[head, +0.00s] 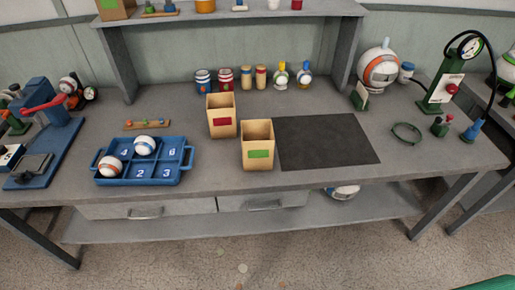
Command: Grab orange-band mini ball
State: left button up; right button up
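A small white ball with an orange-red band (109,167) sits in the front left compartment of a blue divided tray (150,181) at the left of the grey workbench. A second small white ball with a blue band (145,146) sits in the tray's back row, near the middle. The tray's front middle and front right compartments are empty and show the numbers 2 and 3. The back right compartment is also empty. Neither of my grippers shows in the head view.
Two open cardboard boxes, one red-labelled (221,119) and one green-labelled (257,147), stand right of the tray. A dark mat (326,141) lies clear beside them. A blue press (48,132) stands left. A larger orange-banded ball (379,70) is at the back right.

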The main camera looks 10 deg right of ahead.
aim_at(109, 166)
jog(key=i+j+z, duration=0.15)
jog(key=j, duration=0.7)
jog(key=i+j+z, duration=0.15)
jog(key=j, duration=0.65)
jog(key=j+z, duration=0.15)
jog(key=j, duration=0.7)
